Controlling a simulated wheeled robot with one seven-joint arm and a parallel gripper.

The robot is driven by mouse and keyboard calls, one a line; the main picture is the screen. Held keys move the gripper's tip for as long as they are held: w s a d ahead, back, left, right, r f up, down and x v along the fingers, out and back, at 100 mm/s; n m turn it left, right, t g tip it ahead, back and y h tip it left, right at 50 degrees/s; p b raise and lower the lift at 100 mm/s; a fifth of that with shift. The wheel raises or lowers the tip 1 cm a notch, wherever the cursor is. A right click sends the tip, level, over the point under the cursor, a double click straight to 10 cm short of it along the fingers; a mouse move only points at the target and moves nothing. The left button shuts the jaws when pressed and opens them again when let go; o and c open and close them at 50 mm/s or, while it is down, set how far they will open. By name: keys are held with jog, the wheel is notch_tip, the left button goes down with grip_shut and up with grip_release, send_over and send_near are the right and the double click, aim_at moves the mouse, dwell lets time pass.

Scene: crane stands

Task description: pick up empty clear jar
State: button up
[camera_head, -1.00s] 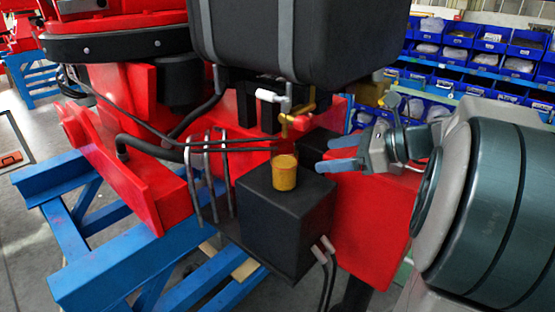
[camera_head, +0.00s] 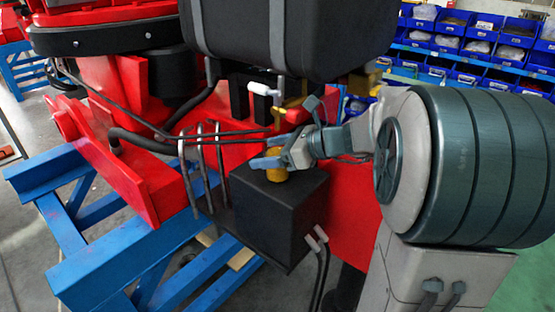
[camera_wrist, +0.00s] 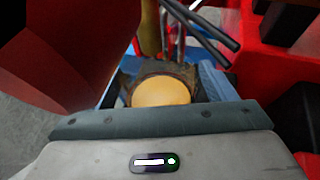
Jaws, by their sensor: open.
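A small jar (camera_head: 277,175) stands on top of a black box (camera_head: 262,214) in the head view. It looks filled with something amber-yellow, not empty. In the wrist view the jar shows from above as a round yellow-orange disc (camera_wrist: 160,92) just beyond my gripper's grey body. My gripper (camera_head: 268,152) is open, with its blue fingers level with the jar's upper part. The fingers and hand hide much of the jar in the head view. I cannot tell whether the fingers touch it.
A large black tank (camera_head: 300,40) hangs above, with a white-handled tap (camera_head: 264,90) below it. Thin dark hoses cross behind the jar. Bent metal rods (camera_head: 205,160) stand left of the box. Red crane parts and a blue stand (camera_head: 110,260) surround it.

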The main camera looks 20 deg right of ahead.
jog(key=c, duration=1.2)
